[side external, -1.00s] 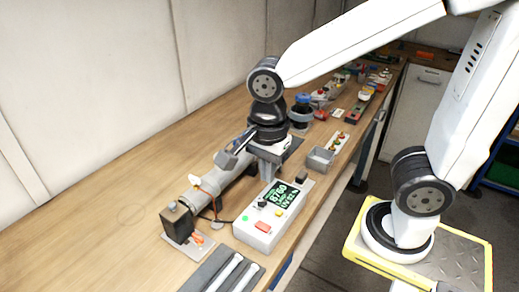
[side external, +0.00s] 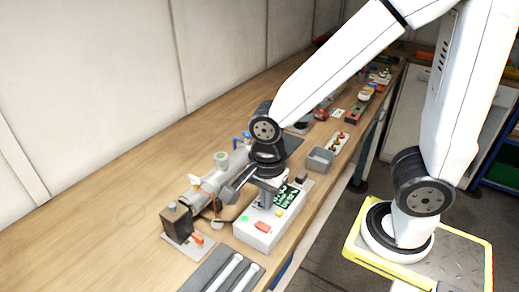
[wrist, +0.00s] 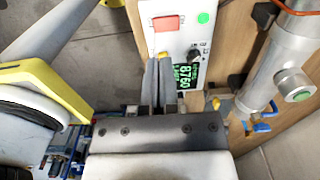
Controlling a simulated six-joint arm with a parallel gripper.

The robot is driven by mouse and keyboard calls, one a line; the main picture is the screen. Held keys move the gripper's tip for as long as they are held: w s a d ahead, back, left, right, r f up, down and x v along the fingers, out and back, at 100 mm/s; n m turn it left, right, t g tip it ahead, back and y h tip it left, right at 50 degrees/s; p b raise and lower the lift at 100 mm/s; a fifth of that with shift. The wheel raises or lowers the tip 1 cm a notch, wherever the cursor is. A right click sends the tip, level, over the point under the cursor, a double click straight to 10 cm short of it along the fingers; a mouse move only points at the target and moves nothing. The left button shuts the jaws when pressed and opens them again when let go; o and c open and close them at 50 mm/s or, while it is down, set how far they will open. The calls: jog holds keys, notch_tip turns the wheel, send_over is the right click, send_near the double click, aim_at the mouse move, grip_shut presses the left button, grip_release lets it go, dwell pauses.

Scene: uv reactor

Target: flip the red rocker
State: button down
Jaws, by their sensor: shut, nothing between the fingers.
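The red rocker (side external: 263,227) is on the top face of a white control box (side external: 246,233), at its end nearest the camera. In the wrist view, the rocker (wrist: 166,24) shows at the top, beyond my fingertips. My gripper (wrist: 159,61) is shut and empty, with its tips over the box beside a yellow button, which they partly cover. In the side view, my gripper (side external: 263,204) is low over the box, behind the rocker. I cannot tell whether the tips touch the box. The rocker's tilt is too small to read.
The box also carries a green lit display (wrist: 187,76), a black knob (wrist: 194,56) and a green round mark (wrist: 204,18). A grey metal cylinder (wrist: 265,65) lies beside it. A grey tray with tubes (side external: 212,274) is in front; a grey bin (side external: 320,159) is behind.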

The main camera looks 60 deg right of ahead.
aim_at(266, 227)
jog(key=shift+f, duration=3.35)
